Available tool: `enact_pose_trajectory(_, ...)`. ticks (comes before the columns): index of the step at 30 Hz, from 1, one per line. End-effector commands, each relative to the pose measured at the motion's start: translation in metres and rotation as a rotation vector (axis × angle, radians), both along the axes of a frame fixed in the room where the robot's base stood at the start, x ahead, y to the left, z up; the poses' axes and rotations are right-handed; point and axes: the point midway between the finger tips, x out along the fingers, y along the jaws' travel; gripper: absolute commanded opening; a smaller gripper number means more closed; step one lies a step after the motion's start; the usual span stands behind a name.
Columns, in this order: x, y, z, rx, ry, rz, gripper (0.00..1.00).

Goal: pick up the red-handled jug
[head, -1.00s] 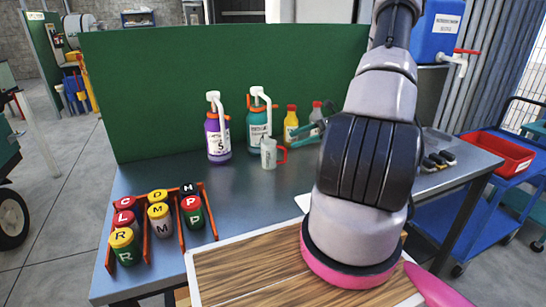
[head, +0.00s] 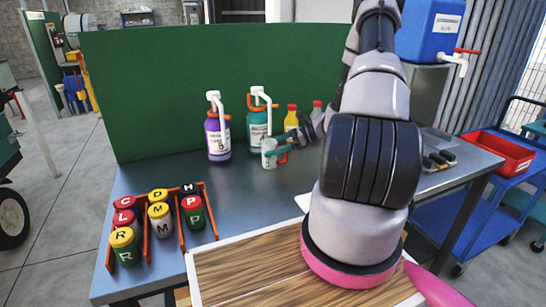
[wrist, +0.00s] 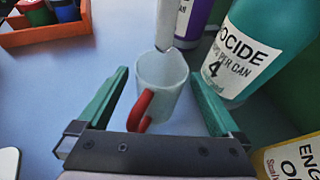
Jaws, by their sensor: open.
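The jug (head: 268,154) is a small white cup with a red handle, standing upright on the grey bench in front of the teal pump bottle. In the wrist view the jug (wrist: 165,82) sits between the two green fingers of my gripper (wrist: 158,76), with its red handle (wrist: 142,108) facing the palm. My gripper (head: 286,143) is open, one finger on each side of the jug. I cannot tell whether either finger touches it. In the head view the gripper partly covers the jug and handle.
A purple bottle (head: 217,138), teal pump bottle (head: 257,122) and yellow bottle (head: 291,118) stand close behind. In the wrist view a white pump spout (wrist: 178,22) hangs at the jug's rim. An orange rack (head: 181,235) of lidded cans stands front left. The bench between is clear.

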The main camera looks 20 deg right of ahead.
Motion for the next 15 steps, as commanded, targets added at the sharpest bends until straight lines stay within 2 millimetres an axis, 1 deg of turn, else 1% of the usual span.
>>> enact_pose_trajectory(1, 0.0, -0.0001, 0.0001, 0.0, 0.0, 0.0, 0.96)
enact_pose_trajectory(2, -0.0001, -0.0001, 0.0002, 0.0, 0.0, 0.0, 0.85)
enact_pose_trajectory(3, 0.0, -0.0002, 0.0002, 0.0, 0.0, 0.0, 0.69)
enact_pose_trajectory(5, 0.0, -0.0002, 0.0002, 0.0, 0.0, 0.0, 0.46)
enact_pose_trajectory(6, 0.0, -0.0003, 0.0002, 0.0, 0.0, 0.0, 0.31)
enact_pose_trajectory(8, 0.0, -0.0003, 0.0002, 0.0, 0.0, 0.0, 0.08)
enact_pose_trajectory(9, 0.0, -0.0002, 0.0004, 0.0, 0.0, 0.0, 0.0)
enact_pose_trajectory(15, 0.0001, -0.0003, 0.0005, 0.0, -0.001, 0.0, 0.0)
